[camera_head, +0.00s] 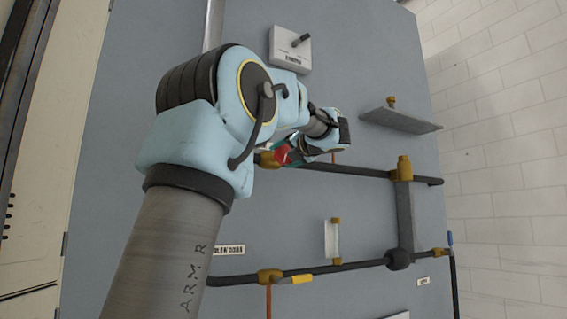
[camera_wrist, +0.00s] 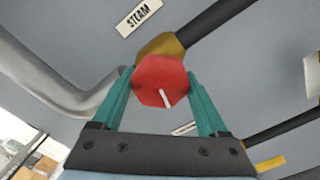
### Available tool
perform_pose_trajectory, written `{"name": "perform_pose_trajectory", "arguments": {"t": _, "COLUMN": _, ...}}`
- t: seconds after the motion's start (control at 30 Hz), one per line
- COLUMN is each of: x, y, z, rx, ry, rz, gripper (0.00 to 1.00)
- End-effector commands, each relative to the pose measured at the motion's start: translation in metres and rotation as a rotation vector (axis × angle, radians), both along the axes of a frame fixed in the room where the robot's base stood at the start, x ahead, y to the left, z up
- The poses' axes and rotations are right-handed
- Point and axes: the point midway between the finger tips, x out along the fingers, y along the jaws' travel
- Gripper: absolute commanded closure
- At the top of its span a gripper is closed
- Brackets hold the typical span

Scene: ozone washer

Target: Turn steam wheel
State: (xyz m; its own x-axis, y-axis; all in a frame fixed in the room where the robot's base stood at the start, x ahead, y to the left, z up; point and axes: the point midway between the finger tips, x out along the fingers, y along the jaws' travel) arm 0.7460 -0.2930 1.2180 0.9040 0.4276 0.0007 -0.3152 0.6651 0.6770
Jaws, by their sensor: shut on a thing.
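The steam wheel (camera_wrist: 160,80) is a red faceted knob with a white mark, on a brass fitting (camera_wrist: 160,46) of a dark pipe. In the wrist view it sits between the two teal fingers of my gripper (camera_wrist: 160,92), which is shut on it. A "STEAM" label (camera_wrist: 139,17) is on the panel above it. In the head view the red wheel (camera_head: 282,155) shows only in part, beside the brass fitting (camera_head: 265,160). My gripper (camera_head: 289,152) is at the wheel there, mostly hidden by my arm. The white mark points down and slightly right in the wrist view.
A grey panel (camera_head: 370,80) carries dark pipes (camera_head: 365,170), a lower valve with a yellow handle (camera_head: 302,279), a sight glass (camera_head: 331,240) and a shelf (camera_head: 400,121). A white switch box (camera_head: 291,52) is above. A pale curved pipe (camera_wrist: 50,82) passes left of my gripper.

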Motion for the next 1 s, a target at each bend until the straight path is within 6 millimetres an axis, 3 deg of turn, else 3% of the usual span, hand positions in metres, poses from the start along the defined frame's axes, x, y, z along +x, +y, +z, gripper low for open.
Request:
{"name": "perform_pose_trajectory", "arguments": {"t": 0.3, "x": 0.0006, "y": 0.0000, "z": -0.0035, "rx": -0.091, "ry": -0.038, "rz": 0.003, "gripper": 0.79}}
{"name": "perform_pose_trajectory", "arguments": {"t": 0.8, "x": 0.0006, "y": -0.0001, "z": -0.0029, "rx": -0.103, "ry": -0.044, "rz": 0.003, "gripper": 0.79}}
{"name": "perform_pose_trajectory", "arguments": {"t": 0.83, "x": 0.0006, "y": -0.0001, "z": -0.0029, "rx": -0.103, "ry": -0.044, "rz": 0.003, "gripper": 0.20}}
{"name": "perform_pose_trajectory", "arguments": {"t": 1.0, "x": 0.0005, "y": -0.0002, "z": -0.0020, "rx": -0.103, "ry": -0.045, "rz": 0.002, "gripper": 0.01}}
